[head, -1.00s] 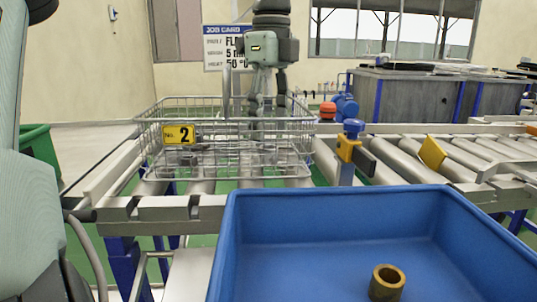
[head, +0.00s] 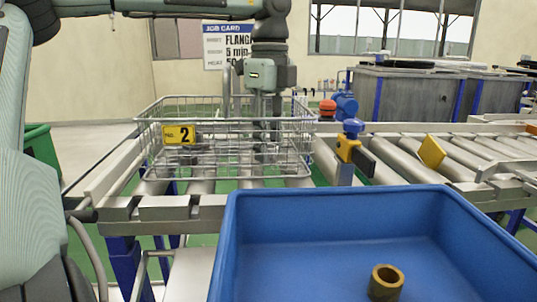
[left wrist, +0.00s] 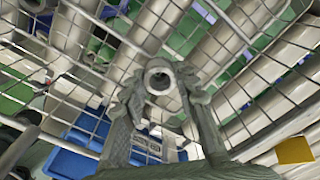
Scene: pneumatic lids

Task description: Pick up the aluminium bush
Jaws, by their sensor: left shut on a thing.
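The aluminium bush (left wrist: 159,79) is a short grey ring, seen end-on between my left fingertips in the left wrist view. My left gripper (left wrist: 158,88) is shut on it. In the head view my left gripper (head: 265,153) points down inside the wire basket (head: 165,148); wires and the fingers hide the bush there. The wrist view shows the basket mesh (left wrist: 95,65) around and below the fingers. I cannot tell whether the bush touches the basket floor. My right gripper is not in view.
A blue tote (head: 330,205) in front holds a brass-coloured bush (head: 386,281). The basket, with a yellow number 2 tag (head: 179,135), stands on a roller conveyor (head: 480,155). A post with a blue knob (head: 353,126) stands right of the basket.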

